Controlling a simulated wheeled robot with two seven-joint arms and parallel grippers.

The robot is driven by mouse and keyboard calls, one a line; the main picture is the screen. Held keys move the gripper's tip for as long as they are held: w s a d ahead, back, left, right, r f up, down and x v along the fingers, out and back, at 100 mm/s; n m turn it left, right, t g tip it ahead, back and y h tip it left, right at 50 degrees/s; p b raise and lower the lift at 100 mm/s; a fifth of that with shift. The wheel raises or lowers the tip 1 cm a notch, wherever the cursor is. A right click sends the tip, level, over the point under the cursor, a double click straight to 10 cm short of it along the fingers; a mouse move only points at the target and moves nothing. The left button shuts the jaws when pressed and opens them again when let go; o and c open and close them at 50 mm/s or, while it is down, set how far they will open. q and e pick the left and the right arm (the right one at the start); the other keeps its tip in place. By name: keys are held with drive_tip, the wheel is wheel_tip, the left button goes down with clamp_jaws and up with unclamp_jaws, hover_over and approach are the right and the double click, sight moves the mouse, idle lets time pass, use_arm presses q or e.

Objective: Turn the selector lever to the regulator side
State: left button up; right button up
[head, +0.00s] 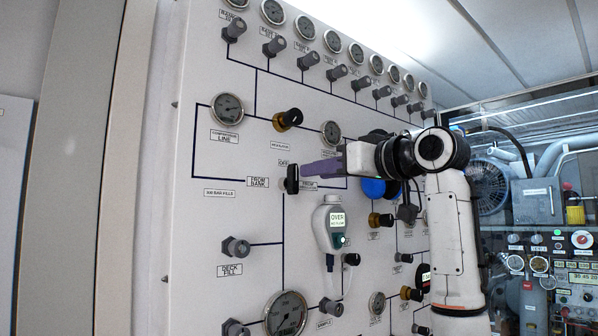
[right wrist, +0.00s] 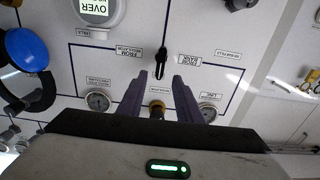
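The selector lever (head: 292,179) is a black handle standing upright on the white panel, below the small OFF label (head: 283,162). The FROM BANK label (head: 258,182) is on its left, and the FROM REGULATOR label (head: 309,185) is on its right, partly covered in the head view. My right gripper (head: 306,168) reaches in from the right with purple fingers close to the lever. In the right wrist view, which is upside down, the fingers (right wrist: 159,82) are apart, with the lever (right wrist: 161,63) just ahead of the gap. No grip on it shows. My left gripper is not in view.
A white OVER! meter (head: 331,222) hangs just below the right gripper. A brass-and-black regulator knob (head: 289,119) sticks out above. Gauges (head: 227,108) and several grey valve knobs line the panel. A blue round thing (head: 374,188) is behind my right arm.

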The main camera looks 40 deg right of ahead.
sight(296, 176)
drive_tip(key=w+p, duration=0.1)
drive_tip(key=w, duration=0.4)
drive_tip(key=shift+a, duration=0.2)
drive_tip(key=shift+w+a+p, duration=0.1)
drive_tip(key=shift+w+p, duration=0.2)
drive_tip(key=shift+w, duration=0.3)
drive_tip(key=shift+w+f, duration=0.1)
drive_tip(key=shift+w, duration=0.05)
drive_tip(key=shift+c, duration=0.4)
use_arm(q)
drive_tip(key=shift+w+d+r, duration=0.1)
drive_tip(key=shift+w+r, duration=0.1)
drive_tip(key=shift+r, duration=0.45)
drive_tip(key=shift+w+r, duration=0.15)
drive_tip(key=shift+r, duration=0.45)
use_arm(e)
clamp_jaws()
